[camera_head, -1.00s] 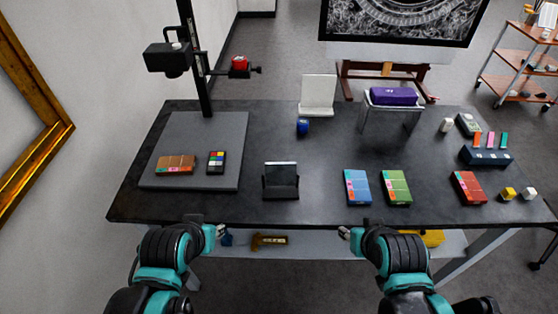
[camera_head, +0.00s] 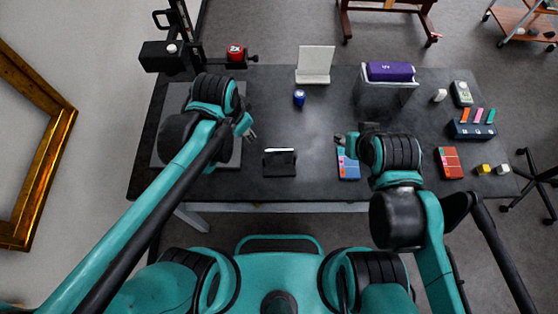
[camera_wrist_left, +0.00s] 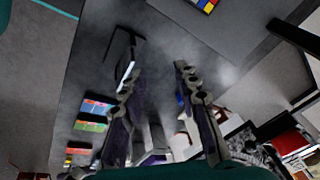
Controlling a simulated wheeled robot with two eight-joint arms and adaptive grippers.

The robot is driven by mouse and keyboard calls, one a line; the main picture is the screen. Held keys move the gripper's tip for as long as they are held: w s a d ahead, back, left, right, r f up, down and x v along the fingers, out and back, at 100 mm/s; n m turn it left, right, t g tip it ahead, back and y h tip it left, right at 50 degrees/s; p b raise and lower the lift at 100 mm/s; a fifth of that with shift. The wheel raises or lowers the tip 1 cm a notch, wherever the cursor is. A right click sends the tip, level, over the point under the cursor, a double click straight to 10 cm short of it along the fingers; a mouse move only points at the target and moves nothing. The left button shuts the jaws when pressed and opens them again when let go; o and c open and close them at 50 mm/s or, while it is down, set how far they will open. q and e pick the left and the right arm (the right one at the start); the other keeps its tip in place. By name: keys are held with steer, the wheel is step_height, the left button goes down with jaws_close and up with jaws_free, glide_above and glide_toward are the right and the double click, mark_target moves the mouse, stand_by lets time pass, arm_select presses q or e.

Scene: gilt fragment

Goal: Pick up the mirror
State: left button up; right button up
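The mirror (camera_head: 280,162) seems to be the small dark reflective panel in a black stand near the table's front middle. In the left wrist view the black frame with a bright edge (camera_wrist_left: 124,66) lies close to one finger. My left gripper (camera_head: 249,129) is over the table, left of and behind the mirror, apart from it in the head view. In the left wrist view its fingers (camera_wrist_left: 157,72) are spread with nothing between them. My right gripper (camera_head: 342,141) is right of the mirror, by the blue box (camera_head: 348,168); its finger gap is unclear.
A white panel stand (camera_head: 315,65) and a blue jar (camera_head: 299,97) stand behind the mirror. A purple case (camera_head: 390,71) rests on a clear stand at the right. A red box (camera_head: 449,162) lies near the right edge. The table (camera_head: 315,190) is clear around the mirror.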

mark_target(279, 150)
arm_select(q)
steer(key=w+d+f+m+g, duration=0.2)
steer(key=d+f+m+g, duration=0.1)
steer(key=d+f+m, duration=0.5)
steer(key=shift+m+y, duration=0.3)
steer(key=shift+y, duration=0.1)
steer(key=f, duration=0.2)
steer(key=s+d+f+b, duration=0.1)
steer(key=f, duration=0.1)
steer(key=f+b, duration=0.1)
steer(key=f, duration=0.1)
steer(key=shift+s+d+f, duration=0.25)
steer(key=shift+f, duration=0.45)
jaws_close()
